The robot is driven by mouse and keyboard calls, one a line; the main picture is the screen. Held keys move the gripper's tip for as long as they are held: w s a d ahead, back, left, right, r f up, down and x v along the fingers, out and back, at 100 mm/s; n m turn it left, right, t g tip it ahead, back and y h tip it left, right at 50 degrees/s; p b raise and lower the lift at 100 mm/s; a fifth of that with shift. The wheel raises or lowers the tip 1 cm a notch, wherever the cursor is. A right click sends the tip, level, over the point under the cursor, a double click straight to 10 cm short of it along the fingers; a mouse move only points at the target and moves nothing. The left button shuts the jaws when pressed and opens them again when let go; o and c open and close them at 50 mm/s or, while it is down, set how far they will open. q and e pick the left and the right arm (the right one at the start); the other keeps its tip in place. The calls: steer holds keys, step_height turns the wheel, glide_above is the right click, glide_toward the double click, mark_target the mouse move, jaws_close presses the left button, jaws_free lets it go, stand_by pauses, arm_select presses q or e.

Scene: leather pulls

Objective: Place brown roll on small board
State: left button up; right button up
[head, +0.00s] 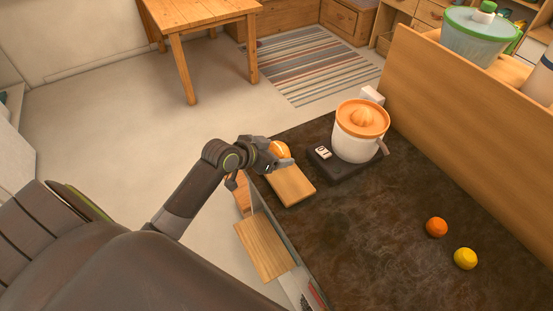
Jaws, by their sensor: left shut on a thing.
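The small board (291,187) is a light wooden slab lying flat on the dark counter near its left corner. My left gripper (277,158) comes in from the left and is shut on a round orange-brown thing, which I take to be the brown roll (281,148). The gripper and roll appear over the far end of the small board. The gripper partly hides the roll, and I cannot tell whether the roll touches the board. My right gripper is not in view.
A white juicer with an orange top (361,124) stands on a dark base right of the board. An orange fruit (436,227) and a yellow fruit (465,258) lie at the right. A wooden panel (450,110) rises behind. The counter's middle is clear.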

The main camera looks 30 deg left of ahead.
arm_select(q)
steer(key=f, duration=0.3)
steer(key=shift+w+d+f, duration=0.1)
steer(key=shift+w+f, duration=0.15)
steer(key=shift+f, duration=0.05)
steer(key=shift+s+f, duration=0.15)
steer(key=shift+f, duration=0.2)
steer(key=o, duration=1)
steer(key=shift+r, duration=0.1)
steer(key=shift+r, duration=0.15)
steer(key=b+v, duration=0.1)
steer(key=v, duration=1.1)
